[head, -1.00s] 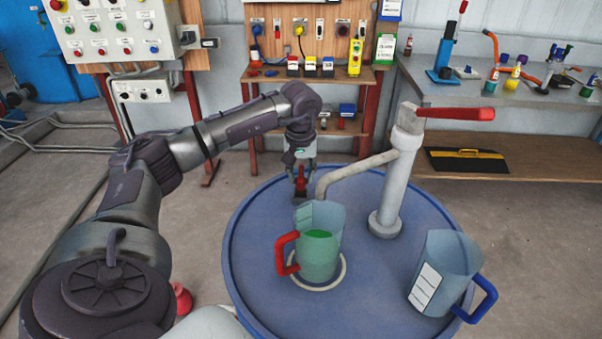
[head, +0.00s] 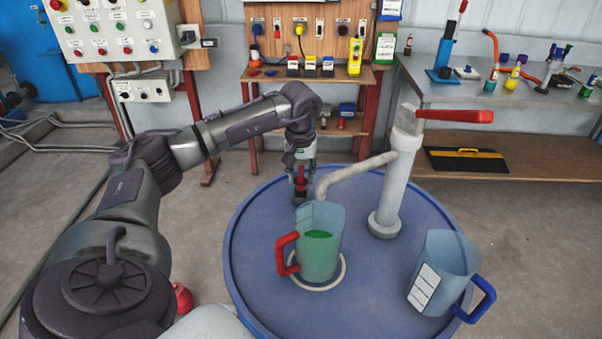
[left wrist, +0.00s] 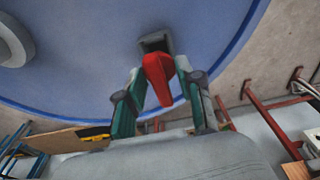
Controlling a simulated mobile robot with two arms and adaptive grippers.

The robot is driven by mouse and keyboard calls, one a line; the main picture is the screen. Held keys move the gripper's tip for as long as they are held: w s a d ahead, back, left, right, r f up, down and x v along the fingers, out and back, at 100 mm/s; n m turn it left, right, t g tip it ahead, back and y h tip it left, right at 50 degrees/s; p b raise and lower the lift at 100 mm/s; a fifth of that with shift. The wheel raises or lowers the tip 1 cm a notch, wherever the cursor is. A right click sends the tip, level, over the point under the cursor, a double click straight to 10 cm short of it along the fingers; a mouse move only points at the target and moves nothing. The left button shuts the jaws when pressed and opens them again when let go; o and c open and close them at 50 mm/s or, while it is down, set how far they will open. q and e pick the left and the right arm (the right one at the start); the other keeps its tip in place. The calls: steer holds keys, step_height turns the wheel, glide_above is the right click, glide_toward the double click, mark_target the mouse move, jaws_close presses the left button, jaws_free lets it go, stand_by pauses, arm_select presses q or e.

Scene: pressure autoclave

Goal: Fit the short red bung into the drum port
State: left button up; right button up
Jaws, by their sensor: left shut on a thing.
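The blue drum (head: 255,245) stands in front of me. My left gripper (head: 301,185) is over its far part, pointing down, shut on the red bung (head: 301,175). In the left wrist view the bung (left wrist: 158,72) sits between the two fingertips (left wrist: 160,90). Right beyond the bung is a grey square-edged port (left wrist: 154,42) with a dark opening on the drum top. The bung overlaps the port's near edge in that view, and I cannot tell whether it is inside or just above. My right gripper is not in view.
A jug with a red handle (head: 286,254) and green liquid stands close in front of the gripper. The pump (head: 396,180), with its spout and red lever, rises to the right. A blue-handled jug (head: 440,268) stands at the right rim. The drum's left side is clear.

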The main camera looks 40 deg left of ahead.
mark_target(301, 184)
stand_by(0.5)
arm_select(q)
steer(key=shift+f+b, duration=0.85)
steer(key=shift+f, duration=0.8)
steer(key=o, duration=1.2)
steer(key=shift+r, duration=0.1)
steer(key=r, duration=0.8)
steer(key=s+d+r, duration=0.1)
steer(key=r, duration=0.2)
steer(key=shift+r, duration=0.4)
